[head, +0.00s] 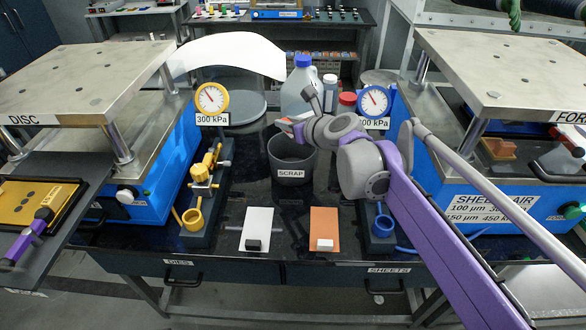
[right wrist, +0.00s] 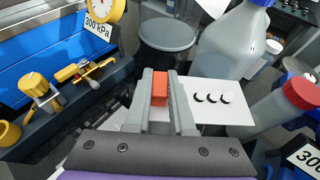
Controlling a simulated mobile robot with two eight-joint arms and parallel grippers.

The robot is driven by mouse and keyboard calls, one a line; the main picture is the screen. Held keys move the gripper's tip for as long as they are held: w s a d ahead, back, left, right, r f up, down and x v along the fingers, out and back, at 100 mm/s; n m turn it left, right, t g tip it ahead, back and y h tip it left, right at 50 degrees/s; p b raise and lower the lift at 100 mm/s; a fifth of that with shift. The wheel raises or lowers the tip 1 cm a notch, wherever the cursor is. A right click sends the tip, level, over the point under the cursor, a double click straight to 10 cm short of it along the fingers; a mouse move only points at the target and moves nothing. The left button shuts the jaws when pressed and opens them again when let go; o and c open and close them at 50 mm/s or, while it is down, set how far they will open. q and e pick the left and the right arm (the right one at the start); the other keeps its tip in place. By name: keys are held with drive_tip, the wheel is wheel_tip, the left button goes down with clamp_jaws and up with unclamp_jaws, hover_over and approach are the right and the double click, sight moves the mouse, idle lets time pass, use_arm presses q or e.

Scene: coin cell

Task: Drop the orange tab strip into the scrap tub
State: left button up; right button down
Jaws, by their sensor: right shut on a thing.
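My right gripper (head: 283,122) is above the back left part of the grey scrap tub (head: 291,165), whose front label reads SCRAP. In the right wrist view the fingers (right wrist: 160,82) are shut on a small orange tab strip (right wrist: 160,88), which sits between them. A white sheet with several dark crescent marks (right wrist: 225,102) shows just right of the fingers; I cannot tell whether it is joined to the tab. The tub's inside is partly hidden by my arm.
A large jug (head: 299,88) and a red-capped bottle (head: 347,103) stand behind the tub. A white card (head: 257,226) and an orange card (head: 324,226) lie in front.

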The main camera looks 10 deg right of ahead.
drive_tip(key=shift+f+b, duration=0.45)
drive_tip(key=shift+f, duration=0.5)
drive_tip(key=c, duration=0.7)
unclamp_jaws()
drive_tip(key=v, duration=1.1)
drive_tip(key=shift+p, duration=0.4)
drive_tip(key=shift+a, duration=0.1)
